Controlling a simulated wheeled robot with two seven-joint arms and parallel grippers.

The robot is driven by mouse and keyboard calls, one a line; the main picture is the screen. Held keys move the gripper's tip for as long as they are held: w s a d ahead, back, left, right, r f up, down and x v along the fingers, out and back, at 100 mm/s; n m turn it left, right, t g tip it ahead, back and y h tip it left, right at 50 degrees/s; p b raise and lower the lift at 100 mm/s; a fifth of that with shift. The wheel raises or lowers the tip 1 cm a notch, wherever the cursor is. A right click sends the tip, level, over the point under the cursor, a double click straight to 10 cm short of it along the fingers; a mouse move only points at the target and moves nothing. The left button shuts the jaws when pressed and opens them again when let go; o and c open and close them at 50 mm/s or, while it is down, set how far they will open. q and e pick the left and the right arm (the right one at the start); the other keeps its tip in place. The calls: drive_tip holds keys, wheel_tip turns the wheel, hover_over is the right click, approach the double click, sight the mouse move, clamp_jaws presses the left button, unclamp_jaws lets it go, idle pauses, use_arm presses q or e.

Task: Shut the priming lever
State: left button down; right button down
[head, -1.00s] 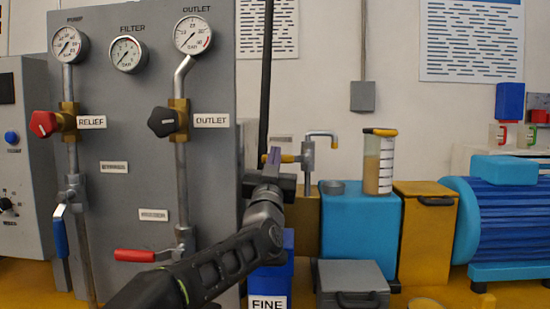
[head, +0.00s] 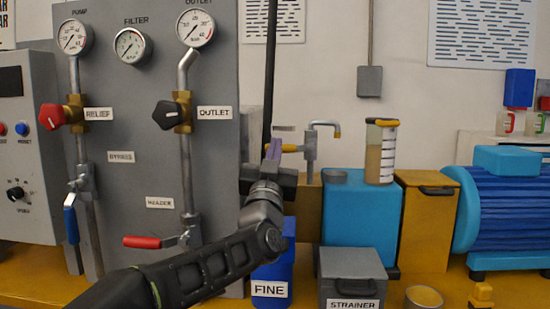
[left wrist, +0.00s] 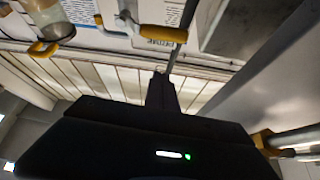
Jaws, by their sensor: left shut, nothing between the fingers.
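A tap with a short yellow lever handle (head: 290,148) stands behind my left gripper in the head view; I take this handle to be the priming lever, though no label on it is readable. A yellow handle also shows close ahead in the left wrist view (left wrist: 163,33). My left gripper (head: 273,150) is shut and empty, its fingertips beside the left end of that handle. Whether they touch it cannot be told. The gripper hides part of the tap's surroundings. My right gripper is out of view.
A grey panel (head: 130,180) with gauges, a red lever (head: 142,242) and a blue lever (head: 70,222) stands at left. A blue box (head: 355,225) with a measuring cylinder (head: 381,152), a grey strainer box (head: 350,280) and a blue motor (head: 510,212) are right of my arm.

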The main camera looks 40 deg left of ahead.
use_arm(q)
drive_tip(key=shift+v, duration=1.65)
drive_tip(key=shift+d+f, duration=0.1)
drive_tip(key=shift+d, duration=0.05)
